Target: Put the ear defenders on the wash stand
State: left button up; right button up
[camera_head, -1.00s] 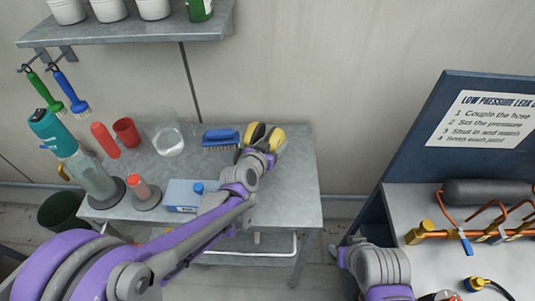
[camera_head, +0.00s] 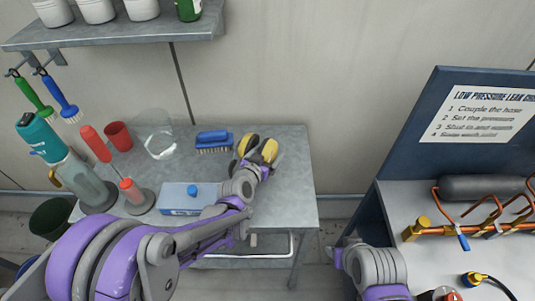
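The ear defenders, with yellow cups (camera_head: 268,150), are on or just above the back right part of the grey wash stand (camera_head: 289,185). My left gripper (camera_head: 256,163) is at the ear defenders, reaching over the stand from the front. Its fingers are small and partly hidden by the wrist and the cups, so I cannot tell whether they grip. My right gripper (camera_head: 338,256) is at the lower middle, away from the stand, beside the bench on the right; its fingers are barely visible.
A blue brush (camera_head: 213,141), a clear jar (camera_head: 160,147), a red cup (camera_head: 118,136), a blue-white box (camera_head: 180,199) and bottles crowd the stand's left. Its right end is clear. A shelf (camera_head: 120,37) hangs above. A blue-framed bench with pipework (camera_head: 480,230) stands right.

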pick_arm(q)
jog(key=shift+r, duration=0.1)
jog(key=shift+s+a+r, duration=0.1)
jog(key=shift+r, duration=0.1)
jog(key=p+v, duration=0.1)
jog(key=v, duration=1)
jog(key=shift+s+r, duration=0.15)
jog(key=shift+s, duration=0.15)
jog(key=shift+s+a, duration=0.1)
